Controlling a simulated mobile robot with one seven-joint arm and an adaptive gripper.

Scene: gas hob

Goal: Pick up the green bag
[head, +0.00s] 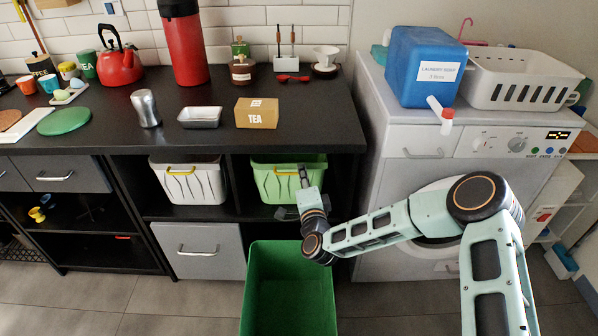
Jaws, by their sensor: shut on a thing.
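I see a light green basket-like container (272,185) with a yellow handle, the closest match to a green bag. It stands in the right-hand open compartment under the counter. My gripper (301,182) is at the front right of this container and is shut on it, near the handle. The fingertips are small and partly merge with the container's front, so the exact contact is hard to see. The container looks upright and still in its compartment.
A tall green bin (290,285) stands open on the floor in front of the shelf. A white basket (190,182) sits in the compartment to the left. A washing machine (400,235) stands close on the right, behind my arm. The counter edge is above.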

